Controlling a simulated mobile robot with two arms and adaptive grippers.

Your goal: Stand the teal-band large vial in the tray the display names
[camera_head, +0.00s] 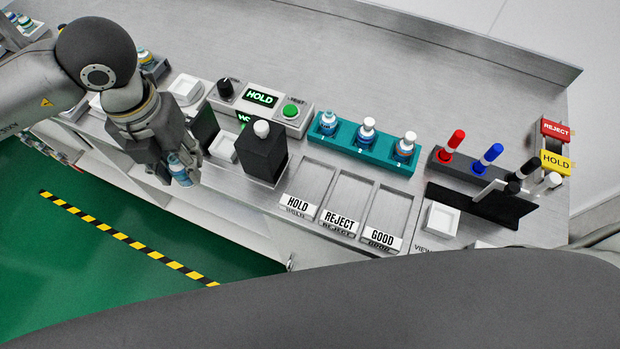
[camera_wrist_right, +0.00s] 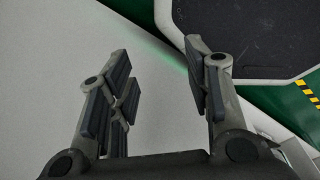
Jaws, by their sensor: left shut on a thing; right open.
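My left gripper (camera_head: 178,152) is shut on a vial (camera_head: 184,170) with a blue-teal band, held at the front edge of the bench, left of the black box. The fingers hide part of the vial. The display (camera_head: 261,98) reads HOLD in green. The HOLD tray (camera_head: 301,202), REJECT tray (camera_head: 340,214) and GOOD tray (camera_head: 382,232) lie side by side at the bench front and look empty. My right gripper (camera_wrist_right: 160,68) is open and empty in the right wrist view.
A black box (camera_head: 262,158) with a white knob stands between the left gripper and the trays. A teal rack (camera_head: 362,146) with three vials stands behind the trays. Markers stand in a dark holder (camera_head: 468,172) at the right. The bench back is clear.

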